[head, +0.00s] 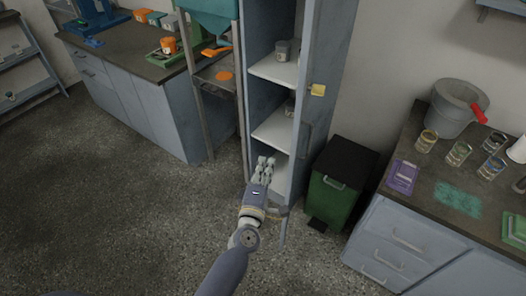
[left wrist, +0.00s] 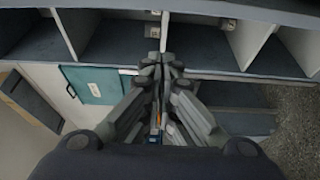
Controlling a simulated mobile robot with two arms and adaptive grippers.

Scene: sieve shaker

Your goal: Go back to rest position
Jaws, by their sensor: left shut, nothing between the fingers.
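My left gripper (head: 262,170) is in the middle of the head view, with its arm coming up from the bottom. It is in front of the lower part of an open grey cabinet (head: 257,90). In the left wrist view the fingers of my left gripper (left wrist: 162,62) are together with nothing between them. Behind them are the cabinet compartments (left wrist: 110,42) and a teal panel (left wrist: 92,84). I cannot tell whether the fingers touch the cabinet. My right gripper is in neither view.
A green bin (head: 336,185) stands right of the cabinet. A counter (head: 425,200) at the right holds a grey bucket (head: 450,108), several glass jars and a purple item (head: 402,177). A bench (head: 125,48) stands at the back left. The speckled floor (head: 90,200) at the left is clear.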

